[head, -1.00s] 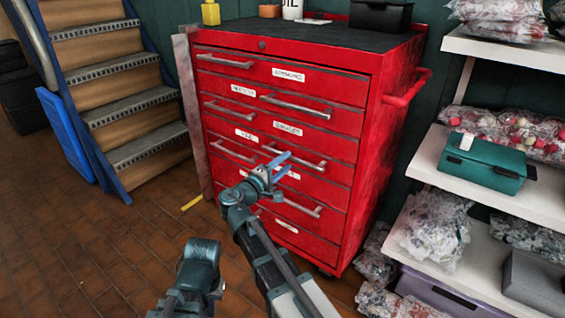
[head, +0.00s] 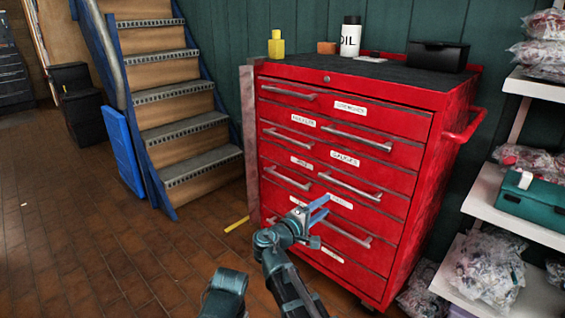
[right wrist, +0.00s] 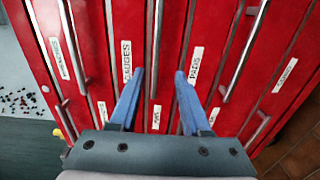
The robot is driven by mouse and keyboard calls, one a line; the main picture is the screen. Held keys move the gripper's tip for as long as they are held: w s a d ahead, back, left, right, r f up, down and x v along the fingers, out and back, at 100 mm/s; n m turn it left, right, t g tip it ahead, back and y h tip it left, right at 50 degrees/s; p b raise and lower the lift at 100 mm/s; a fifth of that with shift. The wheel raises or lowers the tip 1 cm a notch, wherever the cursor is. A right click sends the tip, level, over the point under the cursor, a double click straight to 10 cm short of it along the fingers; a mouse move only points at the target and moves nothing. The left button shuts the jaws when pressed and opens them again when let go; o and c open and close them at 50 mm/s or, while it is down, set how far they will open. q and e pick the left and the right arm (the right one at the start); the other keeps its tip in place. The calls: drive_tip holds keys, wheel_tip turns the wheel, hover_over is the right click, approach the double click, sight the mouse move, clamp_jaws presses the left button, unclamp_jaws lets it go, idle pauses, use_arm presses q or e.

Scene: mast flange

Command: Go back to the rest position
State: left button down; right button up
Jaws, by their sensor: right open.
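My right gripper (head: 318,207) is open and empty in front of the red tool cabinet (head: 415,215). In the right wrist view its two blue fingers (right wrist: 158,80) are apart with nothing between them, and labelled red drawer fronts lie behind. I cannot tell the exact gap to the drawer handles. The cabinet drawers look shut. A dark rounded arm part (head: 226,292) shows at the bottom of the head view, with no fingers visible on it. My left gripper is not in view.
On the cabinet top stand a yellow bottle (head: 276,45), a white OIL bottle (head: 350,37) and a black box (head: 437,56). White shelves (head: 527,220) with bags and a teal case (head: 535,198) are at right. Stairs (head: 180,130) rise at left. Brick floor (head: 90,230) is open at front left.

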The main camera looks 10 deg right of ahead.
drive_tip(key=s+a+f+m+g+y+p, duration=0.2)
drive_tip(key=s+a+f+g+y+p, duration=0.35)
drive_tip(key=s, duration=0.65)
drive_tip(key=s+a+f+m+g+y+p, duration=0.1)
drive_tip(key=s+a+f+g+y+p, duration=0.1)
drive_tip(key=s+a+f+g+y, duration=0.5)
drive_tip(key=s+a+r+p, duration=0.2)
drive_tip(key=r+p, duration=1.6)
drive_tip(key=p, duration=0.1)
drive_tip(key=s+a+r+t+p, duration=0.1)
drive_tip(key=s+a+r+p, duration=0.1)
drive_tip(key=r+p, duration=1.6)
drive_tip(key=shift+s+r+m+p, duration=0.3)
drive_tip(key=shift+s+r+p, duration=0.05)
drive_tip(key=shift+r+p, duration=0.1)
drive_tip(key=shift+f+t+y, duration=0.1)
drive_tip(key=shift+t+y, duration=0.15)
